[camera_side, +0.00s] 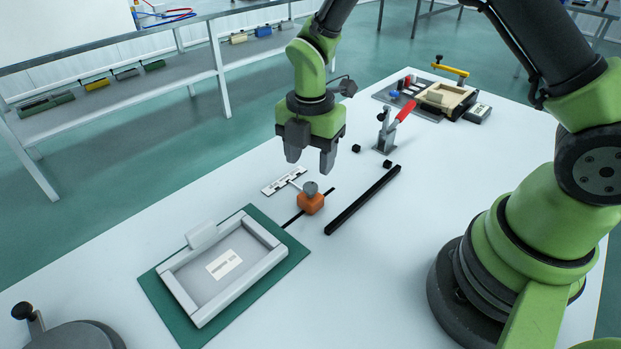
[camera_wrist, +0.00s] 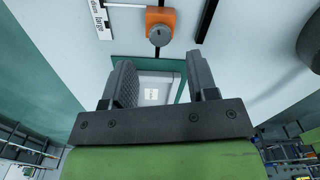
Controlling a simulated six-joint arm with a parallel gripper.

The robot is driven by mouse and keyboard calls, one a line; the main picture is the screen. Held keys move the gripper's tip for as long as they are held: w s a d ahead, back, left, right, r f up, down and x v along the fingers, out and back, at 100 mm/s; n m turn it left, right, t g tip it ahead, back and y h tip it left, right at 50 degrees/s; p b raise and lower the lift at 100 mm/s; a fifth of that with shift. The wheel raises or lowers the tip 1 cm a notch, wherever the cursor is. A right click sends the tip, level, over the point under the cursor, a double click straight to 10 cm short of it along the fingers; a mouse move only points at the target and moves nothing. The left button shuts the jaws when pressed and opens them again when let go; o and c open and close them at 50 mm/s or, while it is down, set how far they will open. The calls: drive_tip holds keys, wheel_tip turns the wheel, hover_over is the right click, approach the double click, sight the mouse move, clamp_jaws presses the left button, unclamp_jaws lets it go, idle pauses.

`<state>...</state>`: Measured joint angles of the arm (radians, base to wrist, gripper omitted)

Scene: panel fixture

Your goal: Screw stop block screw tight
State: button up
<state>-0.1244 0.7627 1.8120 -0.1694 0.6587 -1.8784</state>
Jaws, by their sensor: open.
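The stop block (camera_side: 311,203) is a small orange block on the white table, beside a dark slot line. Its screw (camera_side: 311,188) is a grey knob standing on top of the block. In the wrist view the orange block (camera_wrist: 152,18) and the round grey knob (camera_wrist: 160,35) show near the top edge, beyond the fingers. My gripper (camera_side: 309,166) is open and empty in the side view, above the block and apart from it. Its two fingers (camera_wrist: 163,85) show spread in the wrist view, with a label on the tray visible between them.
A grey tray frame (camera_side: 225,268) with a white label sits on a green mat (camera_side: 160,291) at the near left. A scale strip (camera_side: 283,180) lies behind the block, and a black rail (camera_side: 363,200) lies to its right. A toggle clamp (camera_side: 387,134) with a red handle stands farther back.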

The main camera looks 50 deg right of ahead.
sight(311, 186)
wheel_tip(311, 186, down, 6)
drive_tip(key=shift+r, duration=0.2)
drive_tip(key=c, duration=0.9)
